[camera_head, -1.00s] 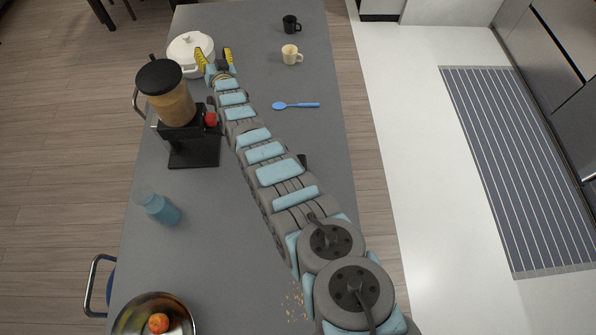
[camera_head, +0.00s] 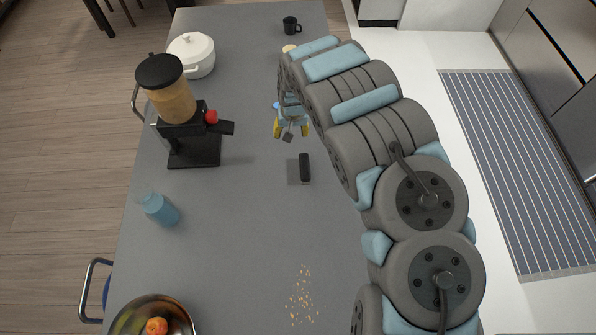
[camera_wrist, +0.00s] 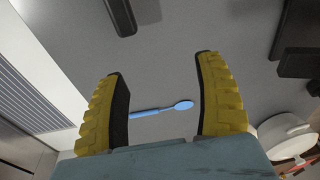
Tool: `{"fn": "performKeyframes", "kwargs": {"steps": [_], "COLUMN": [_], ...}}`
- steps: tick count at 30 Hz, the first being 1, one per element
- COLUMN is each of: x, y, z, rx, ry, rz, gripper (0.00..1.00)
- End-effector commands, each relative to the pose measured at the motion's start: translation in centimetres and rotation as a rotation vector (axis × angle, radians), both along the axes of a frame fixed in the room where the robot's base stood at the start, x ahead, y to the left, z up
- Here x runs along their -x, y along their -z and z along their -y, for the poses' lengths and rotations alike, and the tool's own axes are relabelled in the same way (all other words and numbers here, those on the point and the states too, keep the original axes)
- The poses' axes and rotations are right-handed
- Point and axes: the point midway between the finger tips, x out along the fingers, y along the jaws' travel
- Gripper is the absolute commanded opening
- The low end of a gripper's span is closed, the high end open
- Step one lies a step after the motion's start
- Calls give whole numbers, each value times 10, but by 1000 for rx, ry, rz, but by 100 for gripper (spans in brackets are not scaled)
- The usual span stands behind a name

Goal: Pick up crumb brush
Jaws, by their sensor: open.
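The crumb brush (camera_head: 305,167) lies on the grey table, a dark bar with a greyer flat strip along its left side. In the wrist view the dark bar (camera_wrist: 122,17) shows at the top edge, partly cut off. My gripper (camera_head: 291,131) is open and empty, its yellow fingers spread. It is above the table, just beyond the brush in the head view and apart from it. In the wrist view the space between my fingertips (camera_wrist: 160,66) shows only table and part of the spoon.
A blue spoon (camera_wrist: 160,110) lies on the table behind my gripper. A juicer-like black machine (camera_head: 193,150) and white pot (camera_head: 200,68) stand left. A blue bottle (camera_head: 160,209), a fruit bowl (camera_head: 183,318) and crumbs (camera_head: 302,295) are nearer. The table around the brush is clear.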

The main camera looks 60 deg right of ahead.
Motion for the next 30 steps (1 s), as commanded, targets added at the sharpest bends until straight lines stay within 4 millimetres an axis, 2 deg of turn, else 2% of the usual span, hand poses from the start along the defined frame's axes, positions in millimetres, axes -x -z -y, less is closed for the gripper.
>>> {"fn": "performKeyframes", "kwargs": {"steps": [1, 3, 7, 11, 15, 30], "x": [22, 46, 69, 73, 72, 72], "y": [-1, -2, -4, 5, 26, 68], "z": [-1, -7, -12, -14, -15, -14], "rx": [-26, -62, -97, -106, -106, -105], "ry": [17, 31, 47, 50, 48, 49], "rz": [-38, -82, -125, -134, -132, -130], "gripper": [70, 70, 70, 70, 70, 70]}}
